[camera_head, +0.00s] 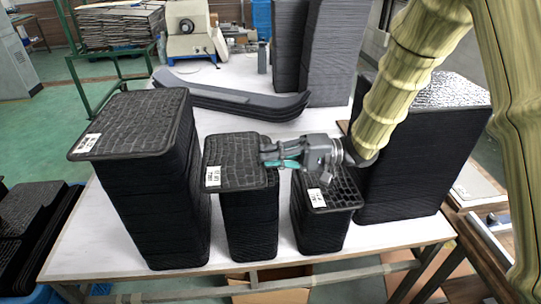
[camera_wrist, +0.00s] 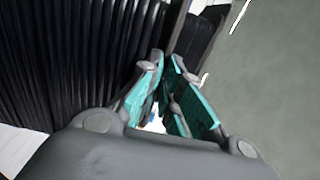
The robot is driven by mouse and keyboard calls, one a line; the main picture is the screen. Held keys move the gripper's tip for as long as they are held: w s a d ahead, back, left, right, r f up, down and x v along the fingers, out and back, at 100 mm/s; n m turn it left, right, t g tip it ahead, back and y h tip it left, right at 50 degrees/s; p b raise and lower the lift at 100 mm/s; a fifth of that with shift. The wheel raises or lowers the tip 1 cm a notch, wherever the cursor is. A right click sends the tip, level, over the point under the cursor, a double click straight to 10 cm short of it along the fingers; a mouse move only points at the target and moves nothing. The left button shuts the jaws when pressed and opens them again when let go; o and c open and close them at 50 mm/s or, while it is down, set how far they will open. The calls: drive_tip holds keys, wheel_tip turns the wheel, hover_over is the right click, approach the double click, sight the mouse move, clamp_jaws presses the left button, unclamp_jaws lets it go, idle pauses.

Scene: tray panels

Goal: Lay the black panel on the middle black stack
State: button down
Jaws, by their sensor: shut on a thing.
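The black panel (camera_head: 238,160) has a cracked-leather texture and a white label at its front left corner. My gripper (camera_head: 270,157) is shut on its right edge. The panel lies roughly flat over the middle black stack (camera_head: 250,222); I cannot tell whether it touches the stack or hovers just above. In the wrist view the teal-padded fingertips (camera_wrist: 168,62) close on a thin edge, and a ridged black stack side (camera_wrist: 75,60) fills the left.
A taller black stack (camera_head: 155,205) stands left of the middle one. A shorter stack (camera_head: 322,222) stands right, under my gripper and wrist. A large stack (camera_head: 415,165) is at far right. Curved black parts (camera_head: 230,98) lie behind on the white table (camera_head: 110,240).

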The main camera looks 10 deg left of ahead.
sight(270, 170)
drive_tip(key=f, duration=0.1)
drive_tip(key=s+f, duration=0.1)
drive_tip(key=f, duration=0.1)
drive_tip(key=shift+f, duration=0.1)
drive_tip(key=c, duration=1.7)
unclamp_jaws()
drive_tip(key=shift+o, duration=0.2)
drive_tip(key=shift+w+r, duration=0.2)
drive_tip(key=shift+r, duration=0.5)
drive_tip(key=shift+o, duration=0.6)
wheel_tip(270, 170, up, 11)
drive_tip(key=shift+w, duration=0.35)
drive_tip(key=shift+r, duration=0.35)
drive_tip(key=shift+s, duration=0.1)
